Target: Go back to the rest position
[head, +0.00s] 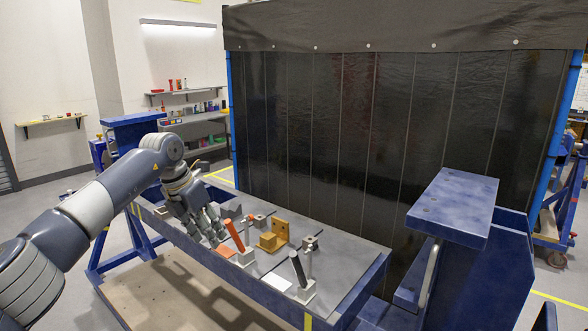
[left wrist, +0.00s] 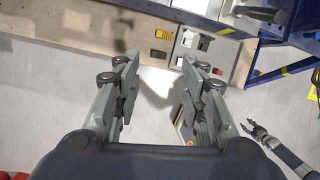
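My left gripper (head: 211,228) shows in the head view at the end of the arm from the left, over the left part of the jig's grey table plate (head: 335,247). In the left wrist view its two fingers (left wrist: 161,82) are spread apart with nothing between them, and light floor shows in the gap. My right gripper (left wrist: 257,132) shows small at the right of the left wrist view. Its fingers look parted and empty. It is not in the head view.
On the plate are an orange-handled clamp (head: 234,236), an ochre bracket (head: 273,236) and a black-handled clamp (head: 299,270). A blue end block (head: 453,205) stands at right. A dark curtain (head: 370,150) closes off the back. Floor is clear at left.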

